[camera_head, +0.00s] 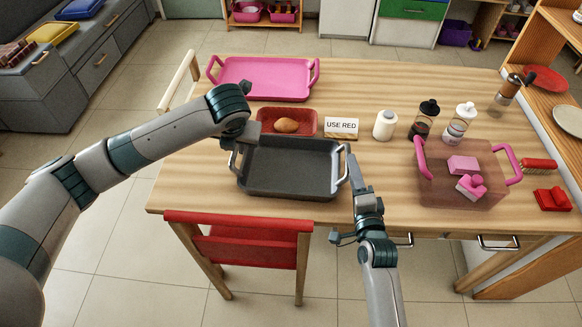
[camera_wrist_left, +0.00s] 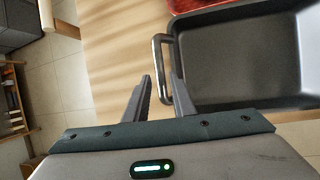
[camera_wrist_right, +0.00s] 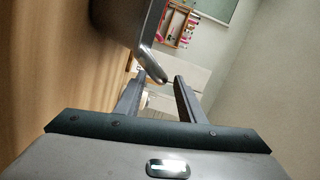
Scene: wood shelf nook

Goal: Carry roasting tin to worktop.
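The roasting tin (camera_head: 290,170) is a dark grey rectangular pan with metal handles at its left and right ends. It is empty and upright at the front edge of the wooden table; I cannot tell if it touches the wood. My left gripper (camera_head: 237,143) is at its left handle. In the left wrist view, the fingers (camera_wrist_left: 162,88) are apart with the handle (camera_wrist_left: 160,62) between them. My right gripper (camera_head: 356,187) is at the right handle. In the right wrist view, its fingers (camera_wrist_right: 156,84) are apart, with the handle (camera_wrist_right: 150,66) reaching between their tips.
Behind the tin are a red tray (camera_head: 267,117) with a brown item (camera_head: 286,125) and a "USE RED" sign (camera_head: 341,127). A pink tray (camera_head: 264,79) is farther back. Bottles and a pink-handled crate (camera_head: 440,187) stand right. A red chair (camera_head: 240,240) is in front.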

